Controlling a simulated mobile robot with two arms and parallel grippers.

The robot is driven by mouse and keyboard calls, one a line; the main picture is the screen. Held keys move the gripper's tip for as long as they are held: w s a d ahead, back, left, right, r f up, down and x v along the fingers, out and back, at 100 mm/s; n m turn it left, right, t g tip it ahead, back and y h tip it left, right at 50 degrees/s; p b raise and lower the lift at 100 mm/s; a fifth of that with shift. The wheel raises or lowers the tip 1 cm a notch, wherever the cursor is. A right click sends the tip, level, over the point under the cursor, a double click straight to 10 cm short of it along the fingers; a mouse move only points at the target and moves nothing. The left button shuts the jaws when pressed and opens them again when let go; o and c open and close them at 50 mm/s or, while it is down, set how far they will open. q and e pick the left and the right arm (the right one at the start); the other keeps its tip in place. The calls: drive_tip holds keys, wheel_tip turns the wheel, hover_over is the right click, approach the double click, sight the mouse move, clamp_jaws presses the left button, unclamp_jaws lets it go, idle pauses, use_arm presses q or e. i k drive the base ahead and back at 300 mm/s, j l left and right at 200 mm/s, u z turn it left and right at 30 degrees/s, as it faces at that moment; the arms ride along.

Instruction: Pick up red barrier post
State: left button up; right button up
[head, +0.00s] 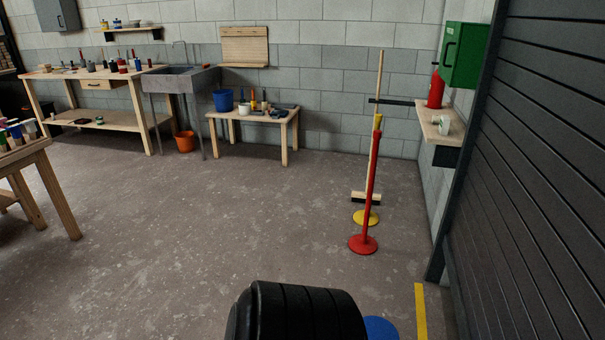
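The red barrier post (371,195) stands upright on its round red base on the concrete floor, right of the middle in the head view. A yellow barrier post (366,217) stands just behind it and is partly hidden by it. Neither of my grippers is in view, and nothing touches the red post. A black rounded part at the bottom edge looks like part of my own body.
A broom (367,197) leans behind the posts. A wall shelf (437,127) and a dark shutter (530,180) border the right. A low table (283,117) stands at the back wall. A blue round thing (381,328) shows at the bottom edge. The middle floor is clear.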

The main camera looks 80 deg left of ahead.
sight(363, 244)
drive_tip(key=u, duration=2.15)
drive_tip(key=i+z, duration=0.1)
drive_tip(key=i, duration=0.35)
drive_tip(key=i+j+z, duration=0.1)
drive_tip(key=i, duration=0.35)
drive_tip(key=i+j+z, duration=0.1)
drive_tip(key=i, duration=0.35)
drive_tip(key=i+j+z, duration=0.15)
drive_tip(key=i, duration=0.25)
drive_tip(key=i+j+z, duration=0.1)
drive_tip(key=i+j, duration=0.2)
drive_tip(key=i, duration=0.15)
